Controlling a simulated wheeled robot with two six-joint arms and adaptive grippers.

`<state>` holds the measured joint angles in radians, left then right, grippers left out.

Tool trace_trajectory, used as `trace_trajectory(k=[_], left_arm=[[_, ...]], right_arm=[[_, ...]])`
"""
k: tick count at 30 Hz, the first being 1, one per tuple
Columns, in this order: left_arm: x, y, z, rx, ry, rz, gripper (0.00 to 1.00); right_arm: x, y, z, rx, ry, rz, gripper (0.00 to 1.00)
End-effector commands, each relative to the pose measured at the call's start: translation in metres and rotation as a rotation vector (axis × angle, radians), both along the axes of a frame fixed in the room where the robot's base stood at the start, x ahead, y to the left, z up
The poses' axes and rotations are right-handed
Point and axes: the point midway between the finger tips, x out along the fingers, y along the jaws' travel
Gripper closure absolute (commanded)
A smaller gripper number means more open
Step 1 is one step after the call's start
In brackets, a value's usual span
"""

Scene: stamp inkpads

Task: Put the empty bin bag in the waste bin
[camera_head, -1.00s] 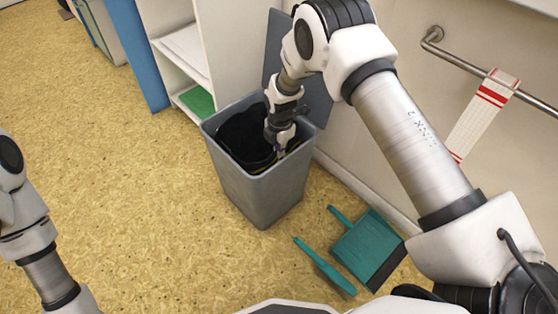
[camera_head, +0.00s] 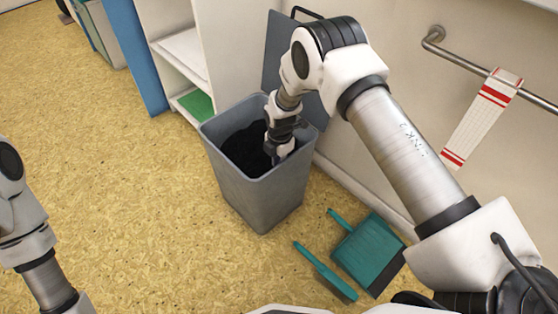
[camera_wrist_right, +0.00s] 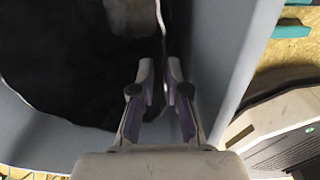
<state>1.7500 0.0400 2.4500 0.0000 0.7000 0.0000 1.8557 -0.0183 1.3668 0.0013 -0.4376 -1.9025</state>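The waste bin (camera_head: 255,197) is a grey, open-topped bin on the floor. It also shows in the right wrist view (camera_wrist_right: 238,60). The black bin bag (camera_head: 243,148) lies inside it, below the rim, and fills the left part of the right wrist view (camera_wrist_right: 70,60). My right gripper (camera_wrist_right: 160,68) reaches down inside the bin near its right wall. Its fingers are a small way apart, with dark bag behind the gap; I see nothing clamped between them. In the head view its fingertips are hidden in the bin. My left gripper is not in view; only its arm shows at the left.
A teal dustpan (camera_head: 368,250) and brush (camera_head: 325,271) lie on the floor right of the bin. A towel (camera_head: 483,115) hangs on a wall rail. The floor at left is clear.

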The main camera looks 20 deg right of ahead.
Motion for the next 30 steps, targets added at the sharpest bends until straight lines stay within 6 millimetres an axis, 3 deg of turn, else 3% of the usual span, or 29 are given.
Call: trace_trajectory(k=[7,11,21,25,30], left_arm=[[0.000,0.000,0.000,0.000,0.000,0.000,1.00],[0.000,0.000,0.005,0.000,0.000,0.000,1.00],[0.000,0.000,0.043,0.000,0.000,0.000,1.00],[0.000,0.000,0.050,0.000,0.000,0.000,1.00],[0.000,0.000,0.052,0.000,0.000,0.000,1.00]], right_arm=[[0.000,0.000,0.001,0.000,0.000,0.000,0.83],[0.000,0.000,0.012,0.000,-0.001,0.000,0.83],[-0.004,0.000,0.101,0.000,-0.001,0.000,0.83],[-0.005,0.000,0.123,0.000,-0.001,-0.001,0.83],[-0.006,0.001,0.133,0.000,0.001,0.000,0.83]])
